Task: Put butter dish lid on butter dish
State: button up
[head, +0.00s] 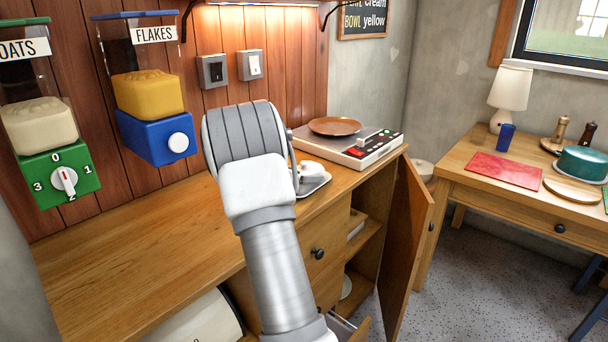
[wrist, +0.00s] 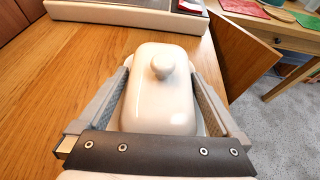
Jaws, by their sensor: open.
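The white butter dish lid (wrist: 158,98), a glossy rounded box with a round knob, lies between the two fingers of my gripper (wrist: 160,78) in the wrist view. The fingers are open along its left and right sides; I cannot tell whether they touch it. The lid appears to sit upright on the white butter dish (head: 318,184), whose rim shows beside it in the head view. How exactly the lid is seated on the dish is not visible.
A cabinet door (head: 408,240) hangs open at the front right. Cereal dispensers are on the wall at left. The left counter is clear.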

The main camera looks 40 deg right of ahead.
jog(key=p+v, duration=0.2)
jog(key=v, duration=1)
jog(key=shift+s, duration=0.1)
jog(key=s+a+r+m+t+y, duration=0.2)
jog(key=s+a+m+y, duration=0.4)
jog(key=s+a+m, duration=0.3)
jog(key=s+a+r+m+t+y, duration=0.1)
jog(key=s+a+r+m+y, duration=0.2)
jog(key=s+a, duration=1.4)
jog(key=shift+s+a+r+m+t+y, duration=0.35)
jog(key=shift+a+m+y, duration=1.75)
jog(key=shift+a+m, duration=1.7)
jog(key=shift+w, duration=0.1)
